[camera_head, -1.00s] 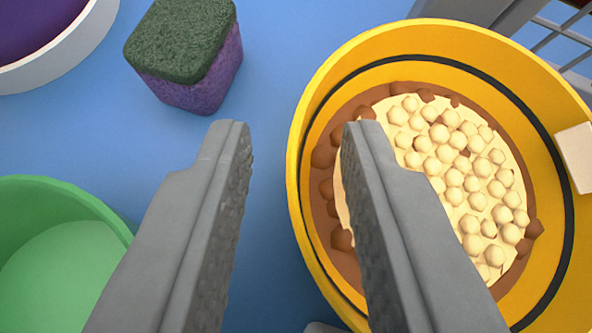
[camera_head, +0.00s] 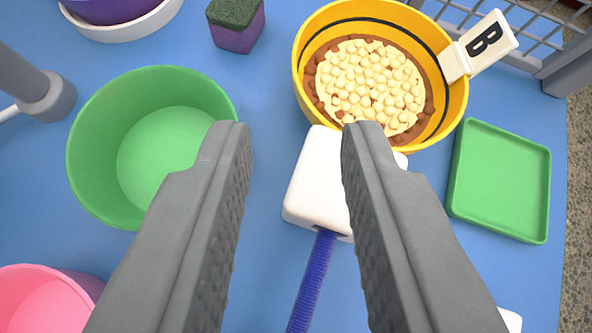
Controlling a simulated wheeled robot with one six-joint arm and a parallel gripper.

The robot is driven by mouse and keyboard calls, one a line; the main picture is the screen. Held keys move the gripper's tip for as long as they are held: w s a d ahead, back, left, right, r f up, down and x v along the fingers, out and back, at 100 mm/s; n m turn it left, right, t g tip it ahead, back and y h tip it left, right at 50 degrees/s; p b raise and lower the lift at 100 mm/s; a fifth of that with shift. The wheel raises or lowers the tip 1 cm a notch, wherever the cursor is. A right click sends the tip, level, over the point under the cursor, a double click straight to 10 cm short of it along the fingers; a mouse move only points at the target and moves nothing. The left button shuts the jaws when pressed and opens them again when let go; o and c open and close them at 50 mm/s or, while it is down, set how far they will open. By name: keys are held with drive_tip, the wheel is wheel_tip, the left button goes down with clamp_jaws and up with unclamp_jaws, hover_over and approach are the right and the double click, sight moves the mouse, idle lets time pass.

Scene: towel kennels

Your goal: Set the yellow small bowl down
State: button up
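The yellow small bowl (camera_head: 303,62) stands upright on the blue surface at the upper middle right. It has a dark stripe inside and holds brown pieces topped with pale round ones. No part of the bowl lies between the fingers.
A white-headed tool with a blue handle (camera_head: 313,280) lies below the bowl. A green bowl (camera_head: 88,150) is left, a pink bowl (camera_head: 40,300) lower left. A green tray (camera_head: 500,228) is right. A sponge (camera_head: 236,25) and purple bowl (camera_head: 165,15) are behind. Wire mesh (camera_head: 530,35) stands upper right.

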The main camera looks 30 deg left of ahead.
drive_tip(key=shift+s+d+r, duration=0.15)
drive_tip(key=shift+s+r, duration=0.05)
